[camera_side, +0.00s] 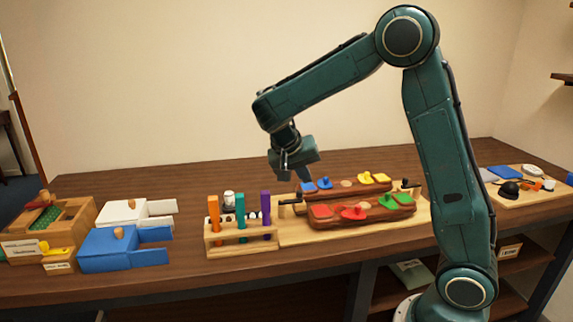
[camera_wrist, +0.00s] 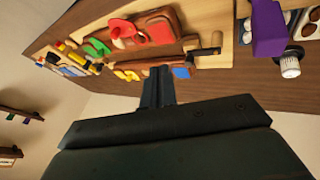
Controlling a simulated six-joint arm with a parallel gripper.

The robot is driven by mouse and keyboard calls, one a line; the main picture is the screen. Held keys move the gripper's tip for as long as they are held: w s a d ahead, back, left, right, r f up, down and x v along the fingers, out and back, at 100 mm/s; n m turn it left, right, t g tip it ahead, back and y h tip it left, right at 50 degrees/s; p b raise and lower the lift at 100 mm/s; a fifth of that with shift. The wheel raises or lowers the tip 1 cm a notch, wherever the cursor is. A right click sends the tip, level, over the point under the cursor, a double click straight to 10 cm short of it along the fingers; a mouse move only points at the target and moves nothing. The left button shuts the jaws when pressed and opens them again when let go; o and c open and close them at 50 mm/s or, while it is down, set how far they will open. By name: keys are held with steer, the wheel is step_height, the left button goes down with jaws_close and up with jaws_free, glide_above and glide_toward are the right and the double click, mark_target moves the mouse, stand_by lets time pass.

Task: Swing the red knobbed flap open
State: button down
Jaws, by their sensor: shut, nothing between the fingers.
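The red knobbed flap (camera_side: 354,213) is a rounded red piece with a small knob on the front dark wooden board, right of a flat red square (camera_side: 321,211). In the wrist view the flap (camera_wrist: 122,28) and the red square (camera_wrist: 160,32) lie beyond my fingers at the top. My gripper (camera_side: 304,176) is shut and empty, pointing down above the left end of the rear board, close to a flat blue piece (camera_side: 308,187). It is behind and left of the red flap, not touching it. In the wrist view its fingers (camera_wrist: 160,70) show close together.
The front board also bears green pieces (camera_side: 396,200); the rear board (camera_side: 346,190) bears blue and yellow ones. A wooden rack (camera_side: 240,242) with orange, teal and purple uprights stands left. Blue and white boxes (camera_side: 107,250) are farther left. A tray (camera_side: 522,200) of small items is right.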

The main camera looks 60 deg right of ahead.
steer(key=s+a+r+n+t+y, duration=0.2)
steer(key=s+a+r+n, duration=0.2)
steer(key=s, duration=0.3)
steer(key=s+a+r+n+t+y, duration=0.2)
steer(key=s+a+r+n+t, duration=0.1)
steer(key=s+a, duration=0.4)
steer(key=shift+r+n+t+y, duration=0.3)
steer(key=shift+r+n+y, duration=0.1)
steer(key=shift+r+n, duration=0.2)
stand_by(0.6)
steer(key=shift+s, duration=0.15)
steer(key=s+a+n+t+y, duration=0.1)
steer(key=s+a+n, duration=0.2)
steer(key=s+a, duration=0.1)
steer(key=shift+s+f+y, duration=0.3)
steer(key=shift+s+f, duration=0.05)
steer(key=shift+s, duration=0.55)
